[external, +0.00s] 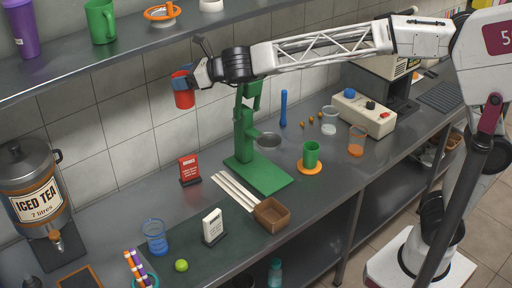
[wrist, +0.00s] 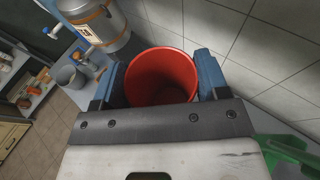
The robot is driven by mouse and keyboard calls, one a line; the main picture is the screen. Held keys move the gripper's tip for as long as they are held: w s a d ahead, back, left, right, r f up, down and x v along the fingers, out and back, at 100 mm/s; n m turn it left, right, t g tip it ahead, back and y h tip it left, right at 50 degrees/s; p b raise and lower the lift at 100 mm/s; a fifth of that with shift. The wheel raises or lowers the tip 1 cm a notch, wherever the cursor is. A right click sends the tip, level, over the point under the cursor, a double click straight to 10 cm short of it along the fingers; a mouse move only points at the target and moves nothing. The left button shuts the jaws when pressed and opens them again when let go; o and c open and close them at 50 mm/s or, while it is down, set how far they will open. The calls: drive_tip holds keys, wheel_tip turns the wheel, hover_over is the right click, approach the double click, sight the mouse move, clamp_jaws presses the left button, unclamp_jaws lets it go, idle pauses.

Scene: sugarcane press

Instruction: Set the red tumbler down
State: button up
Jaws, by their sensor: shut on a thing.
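The red tumbler (external: 183,97) is held up in the air in the external view, against the tiled wall and well above the counter (external: 130,219). It looks roughly upright. My gripper (external: 181,75) is shut on it, gripping near its top. In the wrist view the open mouth of the red tumbler (wrist: 161,75) faces the camera, with a blue finger of my gripper (wrist: 160,82) on each side. The inside that shows looks empty. The lower part of the tumbler is hidden in the wrist view.
The green press (external: 250,150) stands right of the tumbler. A red sign (external: 189,169), white sticks (external: 235,190), a blue glass (external: 155,236), a white sign (external: 213,226) and a brown box (external: 272,214) stand on the counter. The iced tea dispenser (external: 35,190) is left. A shelf (external: 120,50) runs above.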

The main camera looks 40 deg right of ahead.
sight(177, 101)
wheel_tip(177, 101, up, 3)
drive_tip(key=s+a, duration=0.2)
drive_tip(key=s, duration=0.1)
drive_tip(key=shift+n+g+y, duration=0.6)
drive_tip(key=shift+n, duration=0.1)
drive_tip(key=w+f, duration=0.1)
drive_tip(key=f, duration=0.2)
drive_tip(key=w+f, duration=0.1)
drive_tip(key=f, duration=0.2)
drive_tip(key=w+f, duration=0.1)
drive_tip(key=f, duration=0.3)
drive_tip(key=shift+a, duration=0.3)
drive_tip(key=s+d+f+n+g+y, duration=0.1)
drive_tip(key=d+f+n+g, duration=0.2)
drive_tip(key=f, duration=1.4)
drive_tip(key=s+d+f+n+g+y, duration=0.2)
drive_tip(key=d+f+g, duration=0.1)
drive_tip(key=f, duration=1.4)
drive_tip(key=shift+d+n+g, duration=0.3)
drive_tip(key=shift+d+n, duration=0.1)
drive_tip(key=shift+d, duration=0.25)
drive_tip(key=shift+f, duration=0.1)
drive_tip(key=w+a+f, duration=0.1)
drive_tip(key=w+a, duration=0.8)
drive_tip(key=w, duration=0.3)
drive_tip(key=shift+w+a+f, duration=0.25)
drive_tip(key=shift+w+a, duration=0.05)
drive_tip(key=shift+w, duration=0.1)
drive_tip(key=shift+f, duration=1.75)
